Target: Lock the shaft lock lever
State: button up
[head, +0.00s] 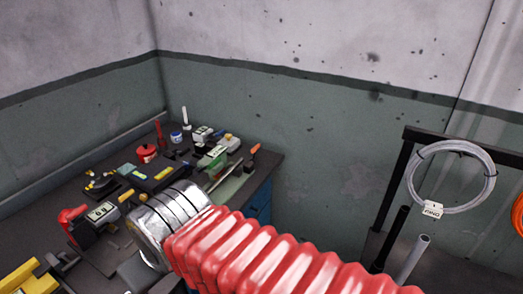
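I cannot make out the shaft lock lever in the head view. A red ribbed sleeve (250,255) with a silver banded section (168,220), seemingly my arm, crosses the lower middle over the workbench (90,175). The fingers of my gripper do not show, so I cannot see whether they are open, shut or holding something. Part of the bench is hidden behind the sleeve and silver section.
Tools crowd the bench, including a red can (147,153) and a dark device with a red part (90,222). Yellow parts (35,280) lie at lower left. Walls stand behind. At right, a cable coil (452,178) hangs on a dark rack (395,185).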

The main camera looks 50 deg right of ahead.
aim_at(254, 151)
jog(key=k, duration=0.85)
jog(key=u, duration=0.3)
jog(key=i, duration=0.95)
jog(key=z, duration=1.55)
